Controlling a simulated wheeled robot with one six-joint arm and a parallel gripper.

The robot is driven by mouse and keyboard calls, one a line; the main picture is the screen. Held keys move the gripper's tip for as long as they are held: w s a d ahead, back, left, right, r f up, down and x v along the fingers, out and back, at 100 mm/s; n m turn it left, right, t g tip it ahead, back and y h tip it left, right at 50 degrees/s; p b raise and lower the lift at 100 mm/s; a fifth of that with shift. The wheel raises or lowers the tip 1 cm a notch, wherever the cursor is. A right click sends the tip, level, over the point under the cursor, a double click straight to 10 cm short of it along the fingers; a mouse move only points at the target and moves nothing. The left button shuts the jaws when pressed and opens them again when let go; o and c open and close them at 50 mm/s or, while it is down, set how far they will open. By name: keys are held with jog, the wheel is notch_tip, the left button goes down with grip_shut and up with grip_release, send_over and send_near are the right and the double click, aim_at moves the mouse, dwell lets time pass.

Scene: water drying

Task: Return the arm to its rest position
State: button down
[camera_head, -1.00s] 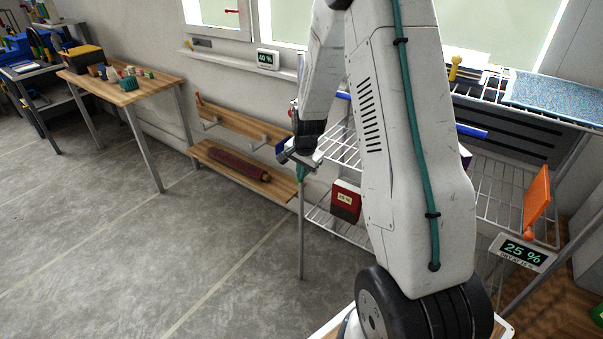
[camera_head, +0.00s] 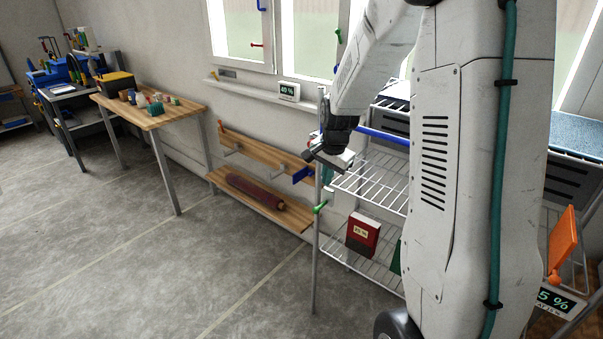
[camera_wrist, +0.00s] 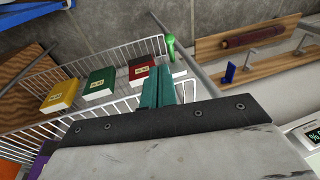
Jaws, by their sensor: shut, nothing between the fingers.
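My gripper (camera_head: 327,172) hangs from my white arm in the head view, in front of the left end of the wire rack (camera_head: 372,178). In the wrist view my gripper's teal fingers (camera_wrist: 156,86) are shut together with nothing between them. They point toward the rack's wire shelf (camera_wrist: 110,108), seen from above. In the head view the fingers are partly hidden behind the gripper body and small in the picture.
A red box (camera_head: 363,234) stands on the lower rack shelf; the wrist view also shows green (camera_wrist: 100,82) and yellow (camera_wrist: 60,95) boxes. A wooden wall shelf (camera_head: 262,205) holds a dark red roll (camera_head: 255,190). A wooden table (camera_head: 150,112) stands left. The floor (camera_head: 150,260) is clear.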

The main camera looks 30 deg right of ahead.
jog(key=s+a+r+n, duration=0.4)
jog(key=s+a+r, duration=0.1)
jog(key=s, duration=0.4)
jog(key=s+a+r+n, duration=0.5)
jog(key=s+a, duration=0.2)
jog(key=s, duration=0.3)
jog(key=s+a+r+n+g, duration=0.1)
jog(key=s+a+r+n, duration=0.3)
jog(key=s+a, duration=0.3)
jog(key=s+n, duration=0.1)
jog(key=s, duration=0.2)
jog(key=shift+r+y, duration=0.3)
jog(key=shift+r, duration=0.1)
